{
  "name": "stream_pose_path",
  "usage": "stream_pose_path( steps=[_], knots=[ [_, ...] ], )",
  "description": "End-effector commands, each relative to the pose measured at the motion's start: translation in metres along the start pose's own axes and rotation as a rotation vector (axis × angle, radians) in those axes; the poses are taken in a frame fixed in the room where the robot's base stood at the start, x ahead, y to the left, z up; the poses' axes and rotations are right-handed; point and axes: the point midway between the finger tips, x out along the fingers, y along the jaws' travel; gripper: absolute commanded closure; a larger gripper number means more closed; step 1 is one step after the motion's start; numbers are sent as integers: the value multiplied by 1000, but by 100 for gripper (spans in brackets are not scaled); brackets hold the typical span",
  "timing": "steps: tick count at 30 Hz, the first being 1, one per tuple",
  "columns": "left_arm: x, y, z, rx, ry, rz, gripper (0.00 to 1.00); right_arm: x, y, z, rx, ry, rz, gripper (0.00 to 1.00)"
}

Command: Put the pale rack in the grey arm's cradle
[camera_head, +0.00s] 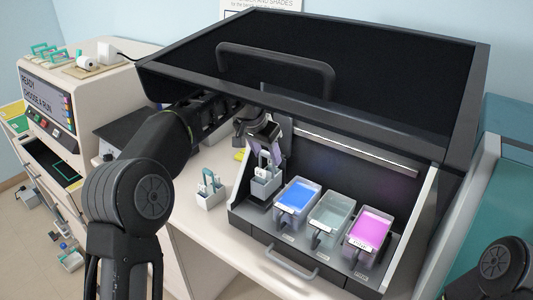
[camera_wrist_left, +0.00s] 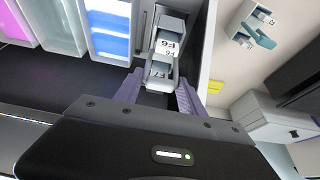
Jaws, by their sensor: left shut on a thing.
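The pale rack (camera_head: 265,183) holds several labelled slides and hangs upright inside the hooded station, left of the blue tub. In the left wrist view the rack (camera_wrist_left: 166,33) shows between my finger ends, with its grey handle toward me. My left gripper (camera_head: 264,140) reaches down under the raised hood and is shut on this rack. Its purple fingers (camera_wrist_left: 158,95) stand either side of the handle in the wrist view. I cannot make out the grey arm's cradle clearly, nor whether the rack's underside touches anything. My right gripper is out of view.
Blue (camera_head: 297,195), clear (camera_head: 335,217) and pink (camera_head: 369,230) tubs stand in a row to the right. Another rack with a teal handle (camera_head: 210,192) stands on the bench outside the station. The dark hood (camera_head: 320,70) overhangs my left arm.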

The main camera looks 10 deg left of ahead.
Motion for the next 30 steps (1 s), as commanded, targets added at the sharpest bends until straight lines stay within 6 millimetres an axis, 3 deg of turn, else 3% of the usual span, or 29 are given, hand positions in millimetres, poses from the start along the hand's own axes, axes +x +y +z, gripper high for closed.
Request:
stream_pose_path(
  steps=[30],
  knots=[
    [22,0,9,0,2,0,100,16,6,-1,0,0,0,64]
  ],
)
